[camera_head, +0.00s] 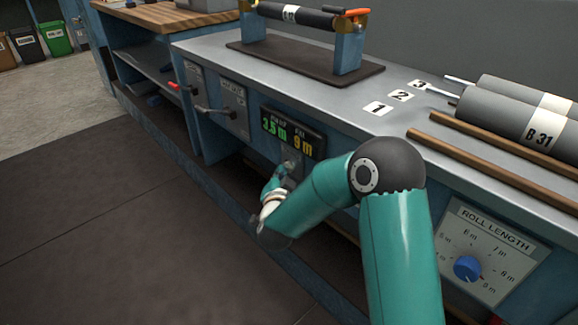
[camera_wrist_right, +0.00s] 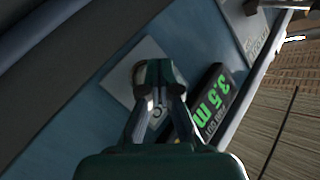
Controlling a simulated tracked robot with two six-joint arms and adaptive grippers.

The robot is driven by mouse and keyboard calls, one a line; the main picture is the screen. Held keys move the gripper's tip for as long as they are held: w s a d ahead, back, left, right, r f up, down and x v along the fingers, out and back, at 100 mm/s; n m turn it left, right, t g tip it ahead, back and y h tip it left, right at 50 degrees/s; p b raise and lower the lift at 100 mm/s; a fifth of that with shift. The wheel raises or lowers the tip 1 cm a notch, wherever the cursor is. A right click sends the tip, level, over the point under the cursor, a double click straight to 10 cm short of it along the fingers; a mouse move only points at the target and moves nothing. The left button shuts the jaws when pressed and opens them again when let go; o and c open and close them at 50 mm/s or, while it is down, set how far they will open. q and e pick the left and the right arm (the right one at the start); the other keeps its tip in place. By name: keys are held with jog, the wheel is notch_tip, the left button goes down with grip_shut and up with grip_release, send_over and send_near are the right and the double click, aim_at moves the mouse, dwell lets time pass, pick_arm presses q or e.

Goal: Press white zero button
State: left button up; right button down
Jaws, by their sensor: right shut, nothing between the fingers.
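The grey square button panel (camera_wrist_right: 126,92) is on the blue bench front, seen tilted in the right wrist view. A pale round edge, seemingly the white zero button (camera_wrist_right: 138,74), shows just left of my fingertips and is mostly hidden by them. My right gripper (camera_wrist_right: 158,76) is shut and empty, its tips over the panel; I cannot tell whether they touch the button. In the head view my right gripper (camera_head: 284,175) is at the bench front below the display, and the panel (camera_head: 291,158) is partly covered. My left gripper is not in view.
The display (camera_head: 292,134) reads 3.5 m in green and 9 m in yellow. A roll length dial (camera_head: 467,268) is on the right front. Turf rolls (camera_head: 520,108), wooden rails (camera_head: 480,158) and number cards (camera_head: 401,96) lie on the bench top. The floor at left is clear.

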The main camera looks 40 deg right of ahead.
jog(key=shift+d, duration=0.15)
dwell(0.4)
jog(key=shift+s+a, duration=0.1)
jog(key=shift+a, duration=0.9)
jog(key=a+b, duration=0.1)
jog(key=a, duration=0.4)
jog(key=shift+s, duration=0.2)
dwell(0.3)
